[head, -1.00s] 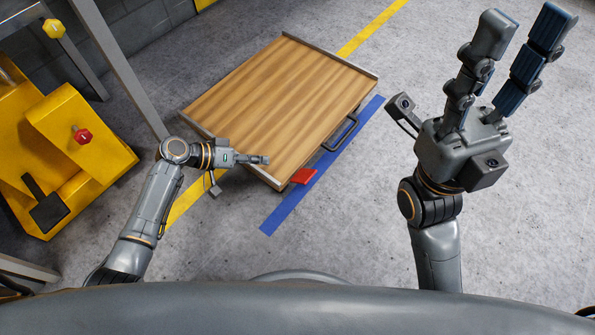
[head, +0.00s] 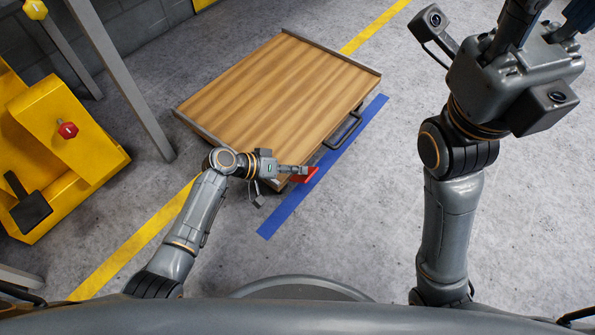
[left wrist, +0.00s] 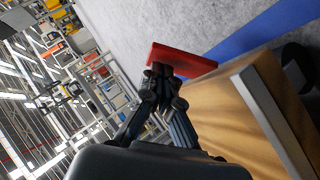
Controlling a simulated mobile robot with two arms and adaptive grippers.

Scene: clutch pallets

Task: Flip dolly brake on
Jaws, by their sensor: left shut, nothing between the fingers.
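The dolly (head: 275,90) has a wooden top with grey metal edges and stands on the floor in the middle of the head view. Its red brake pedal (head: 307,175) sticks out at the near corner, and it also shows in the left wrist view (left wrist: 185,58). My left gripper (head: 304,171) is shut and empty, with its fingertips at the red pedal; whether they touch it I cannot tell. In the left wrist view the shut fingers (left wrist: 162,72) overlap the pedal's near edge. My right gripper is raised at the right, its fingertips cut off by the frame.
A blue floor line (head: 322,165) runs along the dolly's right side, beside its black handle (head: 343,131). A yellow machine (head: 65,150) with a red knob stands at the left, near a grey post (head: 120,80). Floor on the right is clear.

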